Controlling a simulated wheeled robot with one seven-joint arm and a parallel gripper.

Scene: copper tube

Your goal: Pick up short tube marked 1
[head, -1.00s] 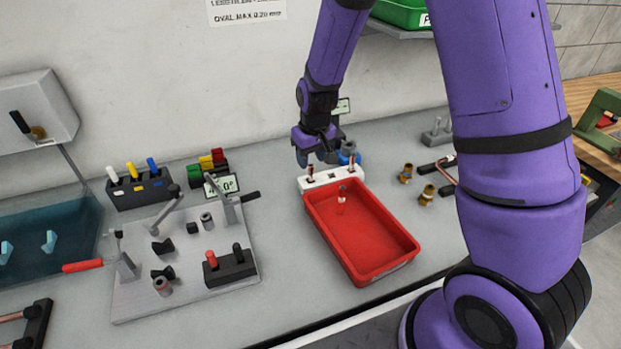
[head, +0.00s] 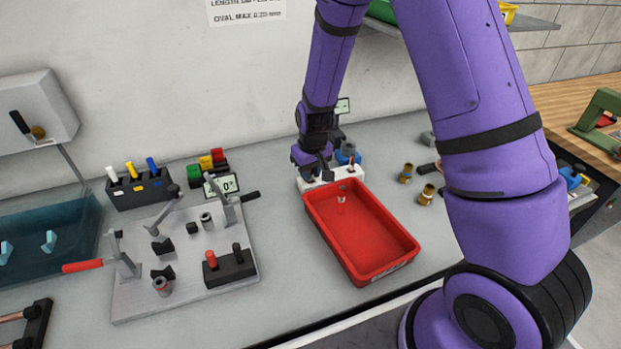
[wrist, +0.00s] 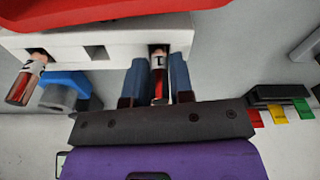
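The short tube marked 1 (wrist: 159,78) is a copper tube with a white label, standing in an end slot of the white rack (wrist: 120,40). My gripper (wrist: 158,72) has its two blue fingers on either side of this tube. Narrow gaps seem to show beside the tube, so the fingers look open around it. In the head view my gripper (head: 318,170) is over the rack's left end and hides the tube. Another labelled copper tube (wrist: 26,80) stands in the rack's other end; it also shows in the head view (head: 351,161). The middle slot is empty.
The red tray (head: 365,235) lies just in front of the rack, with a small pale piece inside. A blue-and-grey part (wrist: 68,92) stands behind the rack. Brass fittings (head: 427,194) stand to the right. A grey fixture plate (head: 185,260) lies to the left.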

